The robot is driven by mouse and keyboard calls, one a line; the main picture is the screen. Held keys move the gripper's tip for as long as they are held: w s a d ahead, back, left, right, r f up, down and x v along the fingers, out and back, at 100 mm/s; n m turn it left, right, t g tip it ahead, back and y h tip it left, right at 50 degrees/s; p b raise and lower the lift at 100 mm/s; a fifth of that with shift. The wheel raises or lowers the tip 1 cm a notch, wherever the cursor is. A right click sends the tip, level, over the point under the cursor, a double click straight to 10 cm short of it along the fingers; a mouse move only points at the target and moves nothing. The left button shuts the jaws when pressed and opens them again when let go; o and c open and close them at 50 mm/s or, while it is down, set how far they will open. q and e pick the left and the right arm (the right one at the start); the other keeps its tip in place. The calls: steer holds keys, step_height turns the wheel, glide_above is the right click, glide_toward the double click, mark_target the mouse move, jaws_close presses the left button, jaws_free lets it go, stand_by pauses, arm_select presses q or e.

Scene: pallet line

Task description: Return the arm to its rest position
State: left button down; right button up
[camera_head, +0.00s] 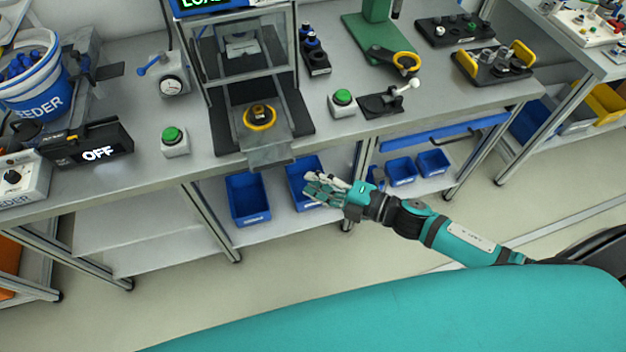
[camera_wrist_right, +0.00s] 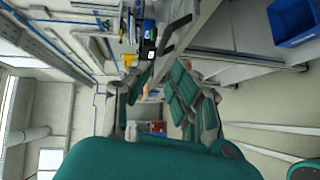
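My right arm (camera_head: 465,240) comes in from the right in the head view and reaches toward the front of the workbench. Its gripper (camera_head: 322,188) is in front of the bench, below the edge of the top, and overlaps a blue bin in the picture. In the wrist view the fingers of this gripper (camera_wrist_right: 155,100) stand apart with nothing between them. My left arm and gripper are not in view.
The grey workbench (camera_head: 215,175) holds a press-like fixture (camera_head: 250,80), green buttons (camera_head: 174,137) and a feeder bucket (camera_head: 38,85). Blue bins (camera_head: 247,199) stand on the shelf below. The pale floor (camera_head: 250,285) in front of the bench is clear.

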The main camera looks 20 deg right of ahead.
steer(key=w+d+f+m+h, duration=0.1)
steer(key=d+f+m+h, duration=0.25)
steer(key=f, duration=0.45)
steer(key=d+f+m+h, duration=0.3)
steer(key=d+f+m, duration=0.2)
steer(key=f, duration=0.2)
steer(key=s+d+f+m+g+h, duration=0.1)
steer(key=s+d+f+m+h, duration=0.2)
steer(key=f, duration=0.5)
steer(key=s+d+f+m+g+h, duration=0.1)
steer(key=s+d+f+m+g, duration=0.15)
steer(key=s+f, duration=0.45)
steer(key=s+a+f+m+g, duration=0.1)
steer(key=s+f+m+g, duration=0.1)
steer(key=s+f, duration=0.3)
steer(key=s+a+f+m+g+h, duration=0.1)
steer(key=s+f+m, duration=0.3)
steer(key=s, duration=0.9)
steer(key=s+a+f+m+g, duration=0.1)
steer(key=s+f+m+g, duration=0.2)
steer(key=s+f, duration=0.3)
steer(key=s+g+b, duration=0.1)
steer(key=s, duration=0.2)
steer(key=shift+a+f, duration=0.15)
steer(key=shift+f, duration=0.25)
